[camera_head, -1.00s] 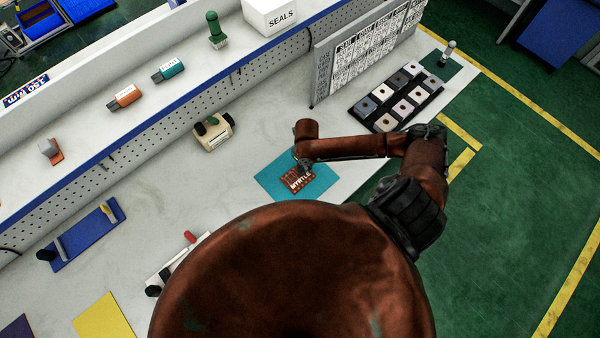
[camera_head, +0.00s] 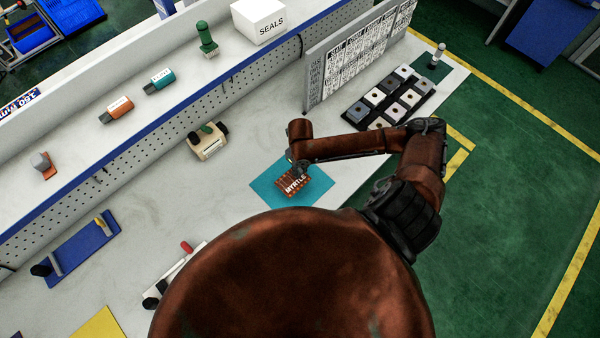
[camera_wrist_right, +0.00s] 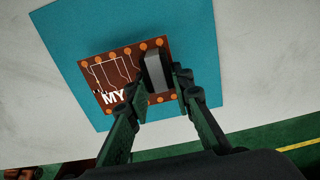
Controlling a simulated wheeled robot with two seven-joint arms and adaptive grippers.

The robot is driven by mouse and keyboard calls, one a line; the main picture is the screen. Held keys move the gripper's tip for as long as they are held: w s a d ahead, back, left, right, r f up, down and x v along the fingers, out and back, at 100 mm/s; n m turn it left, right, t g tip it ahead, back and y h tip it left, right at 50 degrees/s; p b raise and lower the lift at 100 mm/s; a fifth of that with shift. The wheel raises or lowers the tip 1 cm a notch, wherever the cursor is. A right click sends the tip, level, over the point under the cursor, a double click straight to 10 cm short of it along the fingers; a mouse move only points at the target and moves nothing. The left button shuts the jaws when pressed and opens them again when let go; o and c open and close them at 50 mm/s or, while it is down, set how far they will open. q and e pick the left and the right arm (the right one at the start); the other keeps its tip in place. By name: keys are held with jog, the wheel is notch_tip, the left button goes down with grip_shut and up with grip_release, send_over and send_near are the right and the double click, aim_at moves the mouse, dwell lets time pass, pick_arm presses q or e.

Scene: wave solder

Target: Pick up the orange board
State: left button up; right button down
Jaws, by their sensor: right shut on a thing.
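The orange board (camera_head: 293,184), brown-orange with white lettering MYRTLE, is over the teal mat (camera_head: 262,187) on the bench. My right gripper (camera_head: 299,167) is above its upper edge, pointing down. In the right wrist view the board (camera_wrist_right: 110,75) shows copper dots and pale traces. There my right gripper (camera_wrist_right: 159,78) is shut on a dark grey block that stands up from the board, one finger on each side. The right part of the board is hidden behind the fingers. I cannot tell whether the board touches the mat. My left gripper is not in view.
A black tray of square blocks (camera_head: 367,118) and a grey panel with printed sheets (camera_head: 345,70) stand right of the mat. A beige device (camera_head: 207,143) sits behind it. A perforated shelf wall (camera_head: 130,165) runs along the back. Bare bench lies left of the mat.

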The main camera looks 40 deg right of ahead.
aim_at(302, 183)
jog(key=s+r, duration=0.1)
jog(key=s+a+r, duration=0.1)
jog(key=s+r, duration=0.1)
jog(key=r, duration=0.1)
jog(key=shift+s+a+r, duration=0.1)
jog(key=shift+s+a, duration=0.05)
jog(key=shift+a, duration=0.25)
jog(key=s+a+r+p, duration=0.2)
jog(key=s+a+r, duration=0.2)
jog(key=s, duration=0.4)
jog(key=shift+s+a+r, duration=0.15)
jog(key=shift+a+r, duration=0.2)
jog(key=shift+a, duration=0.15)
